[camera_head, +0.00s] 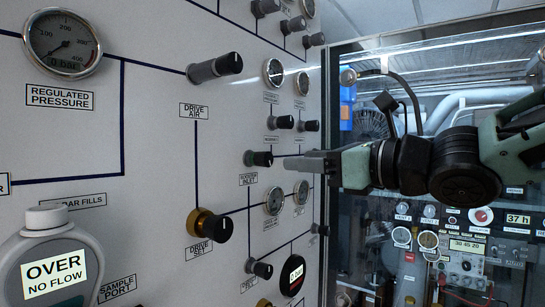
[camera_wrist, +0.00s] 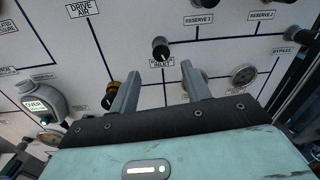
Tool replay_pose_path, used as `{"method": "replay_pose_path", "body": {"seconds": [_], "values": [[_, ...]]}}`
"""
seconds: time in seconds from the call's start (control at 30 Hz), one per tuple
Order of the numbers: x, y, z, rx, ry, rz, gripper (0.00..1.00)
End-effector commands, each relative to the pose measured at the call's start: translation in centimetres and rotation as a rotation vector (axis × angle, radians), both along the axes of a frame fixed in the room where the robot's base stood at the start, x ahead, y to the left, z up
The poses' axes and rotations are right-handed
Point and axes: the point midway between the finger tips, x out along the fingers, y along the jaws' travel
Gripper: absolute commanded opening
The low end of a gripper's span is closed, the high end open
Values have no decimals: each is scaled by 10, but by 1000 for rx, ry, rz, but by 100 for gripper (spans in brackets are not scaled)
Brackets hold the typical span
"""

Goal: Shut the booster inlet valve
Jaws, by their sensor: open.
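The booster inlet valve is a small dark round knob (camera_head: 259,158) on the white panel, just above its "BOOSTER INLET" label. In the wrist view the same knob (camera_wrist: 161,48) sits above an "INLET" label, with a pale mark on its face. My gripper (camera_head: 287,162) points left at the panel, its tips just right of the knob in the head view. In the wrist view my gripper (camera_wrist: 160,80) is open and empty, its two fingers apart with the knob beyond and between them. No contact with the knob shows. The exact gap cannot be told.
Nearby on the panel are the yellow-ringed drive set knob (camera_head: 209,225), the drive air knob (camera_head: 215,68), a lower black knob (camera_head: 260,269) and small gauges (camera_head: 274,201). A regulated pressure gauge (camera_head: 62,43) is upper left. A grey unit reading "OVER NO FLOW" (camera_head: 50,262) protrudes lower left.

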Motion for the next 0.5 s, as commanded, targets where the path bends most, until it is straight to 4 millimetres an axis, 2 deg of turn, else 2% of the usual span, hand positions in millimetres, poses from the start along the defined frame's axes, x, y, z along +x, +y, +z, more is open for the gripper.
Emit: {"method": "replay_pose_path", "body": {"seconds": [0.3,0.5], "values": [[36,42,3,-4,0,0,48],[49,56,2,-1,0,-2,48]]}}
